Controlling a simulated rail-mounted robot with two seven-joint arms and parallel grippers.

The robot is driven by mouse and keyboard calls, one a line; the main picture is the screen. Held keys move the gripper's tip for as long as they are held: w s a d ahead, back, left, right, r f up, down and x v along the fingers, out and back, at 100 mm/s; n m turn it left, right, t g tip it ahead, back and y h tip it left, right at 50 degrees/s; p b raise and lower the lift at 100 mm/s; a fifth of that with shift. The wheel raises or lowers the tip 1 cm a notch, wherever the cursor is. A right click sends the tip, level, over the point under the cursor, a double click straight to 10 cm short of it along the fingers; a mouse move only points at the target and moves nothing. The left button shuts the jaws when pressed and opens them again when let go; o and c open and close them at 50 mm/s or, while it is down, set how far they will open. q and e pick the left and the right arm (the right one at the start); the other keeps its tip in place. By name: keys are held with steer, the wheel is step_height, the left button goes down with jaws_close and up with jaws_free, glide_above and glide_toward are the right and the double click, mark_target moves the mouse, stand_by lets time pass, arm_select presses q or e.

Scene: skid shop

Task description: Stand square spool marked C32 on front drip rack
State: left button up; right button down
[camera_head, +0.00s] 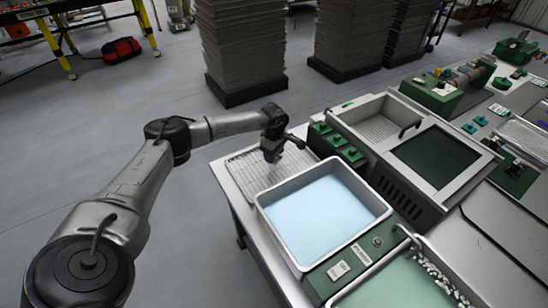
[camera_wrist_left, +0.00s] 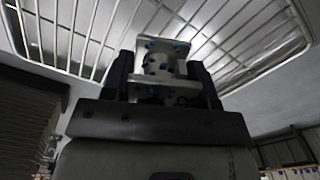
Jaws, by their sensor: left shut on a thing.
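In the head view the spool is too small and dark to make out. My right gripper is not in view.
A tray of pale blue liquid (camera_head: 262,208) stands close in front of the rack. Green blocks (camera_head: 336,140) stand to the rack's right, beside a grey machine with a basin (camera_head: 378,127). A second tray with green liquid (camera_head: 395,285) is at the bottom. Open floor lies left of the bench.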

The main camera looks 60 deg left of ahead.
arm_select(q)
steer(key=shift+f, duration=0.8)
steer(key=shift+f, duration=0.15)
steer(key=o, duration=0.8)
step_height(320, 180, up, 12)
steer(key=p, duration=0.3)
steer(key=shift+r, duration=0.2)
